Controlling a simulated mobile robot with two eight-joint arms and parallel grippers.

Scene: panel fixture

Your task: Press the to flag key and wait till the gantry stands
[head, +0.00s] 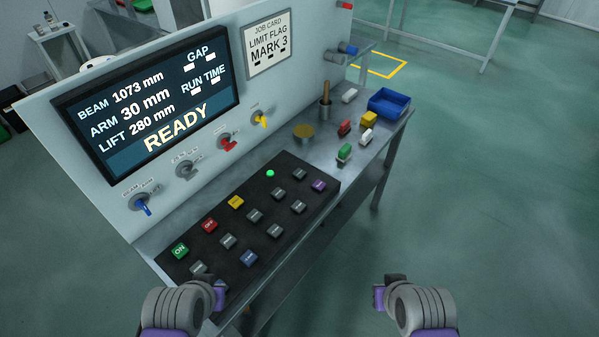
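The key panel (270,215) is a dark slab on the bench, with a green ON key (180,251), a red key (209,225), a yellow key (236,202), a blue key (249,258), a purple key (318,186) and several grey keys. Most key labels are too small to read, so I cannot tell which is the to flag key. The screen (150,100) reads READY, beam 1073 mm, arm 30 mm, lift 280 mm. The gantry is not recognisable in view. My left gripper (218,294) is at the panel's near corner, hiding part of it. My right gripper (381,297) is right of the bench, apart from the panel.
A job card (268,44) reads limit flag, mark 3. Coloured knobs (227,142) line the upright panel. A green lamp (270,173) is lit. A blue bin (388,102), small coloured blocks (345,152) and a wooden-handled tool (325,100) occupy the bench's far end. Floor to the right is clear.

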